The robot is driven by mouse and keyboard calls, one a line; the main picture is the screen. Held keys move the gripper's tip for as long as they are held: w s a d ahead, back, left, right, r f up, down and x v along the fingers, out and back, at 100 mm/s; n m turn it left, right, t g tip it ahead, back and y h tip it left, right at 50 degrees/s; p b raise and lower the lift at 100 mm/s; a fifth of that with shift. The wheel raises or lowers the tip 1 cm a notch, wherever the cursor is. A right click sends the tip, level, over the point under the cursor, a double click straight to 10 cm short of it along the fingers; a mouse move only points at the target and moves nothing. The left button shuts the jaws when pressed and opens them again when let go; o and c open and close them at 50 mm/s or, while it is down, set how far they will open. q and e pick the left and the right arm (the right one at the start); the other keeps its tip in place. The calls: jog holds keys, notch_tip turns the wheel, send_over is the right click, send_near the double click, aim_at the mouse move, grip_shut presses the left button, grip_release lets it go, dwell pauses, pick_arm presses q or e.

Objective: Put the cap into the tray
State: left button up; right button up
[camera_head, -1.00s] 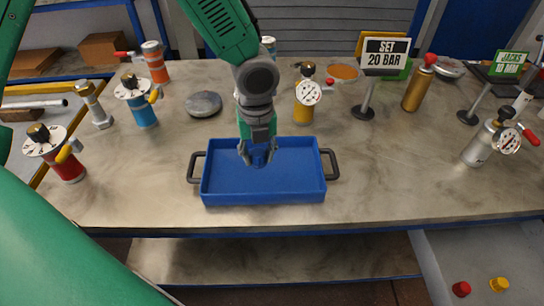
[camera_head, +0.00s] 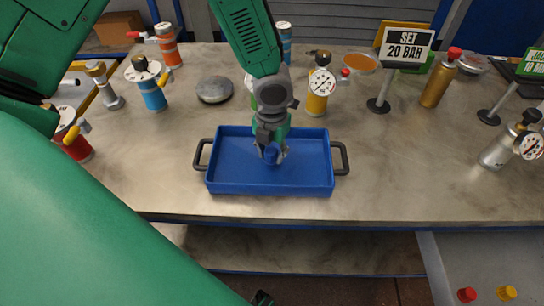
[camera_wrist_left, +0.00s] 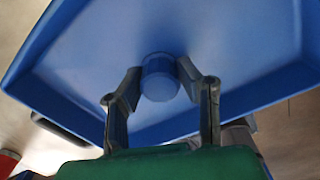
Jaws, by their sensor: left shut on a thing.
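The blue tray (camera_head: 230,181) stands on the bench top, with a dark handle at each end. My left gripper (camera_head: 271,153) is over the inside of the tray, pointing down. It is shut on the blue cap (camera_head: 270,157). In the left wrist view the cap (camera_wrist_left: 160,77) sits between the two fingertips, with the tray floor (camera_wrist_left: 225,40) behind it. The cap is inside the tray's outline; I cannot tell whether it touches the floor. My right gripper is not clearly seen.
Behind the tray stand a yellow gauge vessel (camera_head: 318,92), a grey disc (camera_head: 214,89) and a "SET 20 BAR" sign (camera_head: 403,45). Blue (camera_head: 153,92) and red (camera_head: 77,146) vessels stand to the left, a silver one (camera_head: 497,152) to the right. The bench between tray and silver vessel is clear.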

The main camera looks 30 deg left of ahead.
aim_at(271, 150)
pick_arm(q)
jog(key=shift+a+f, duration=0.1)
jog(key=shift+f, duration=0.75)
jog(key=o, duration=0.9)
jog(key=shift+f, duration=0.1)
jog(key=shift+c, duration=0.2)
notch_tip(271, 150, up, 12)
jog(key=shift+r+p, duration=0.15)
jog(key=shift+p, duration=0.85)
